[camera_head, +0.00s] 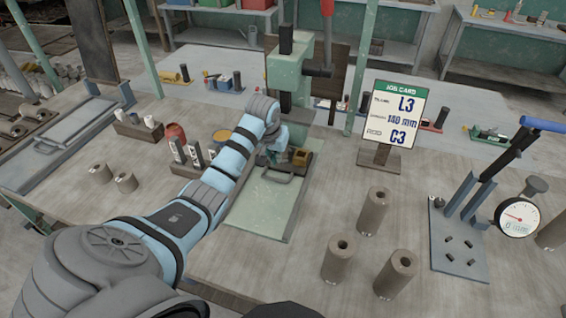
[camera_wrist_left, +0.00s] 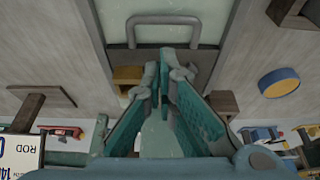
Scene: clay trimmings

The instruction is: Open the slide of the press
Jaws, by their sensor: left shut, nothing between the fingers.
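The green press (camera_head: 288,75) stands behind the middle of the bench. A flat pale green slide (camera_head: 262,212) lies in front of it between grey side rails. A grey U-shaped handle (camera_head: 281,178) sits at the slide's press-side end. It also shows in the left wrist view (camera_wrist_left: 163,19). My left gripper (camera_head: 277,157) is over the press-side end of the slide, just short of the handle. In the left wrist view, its teal fingers (camera_wrist_left: 164,58) meet at the tips, with nothing between them. The handle is outside the fingers. My forearm hides part of the slide's left side. My right gripper is out of view.
A job card (camera_head: 396,112) and several brown cylinders stand right of the slide. A lever tool (camera_head: 468,215) and a dial gauge (camera_head: 517,218) are further right. Small tins and racks stand left, close to my arm. A small yellow block (camera_head: 300,149) is near the gripper.

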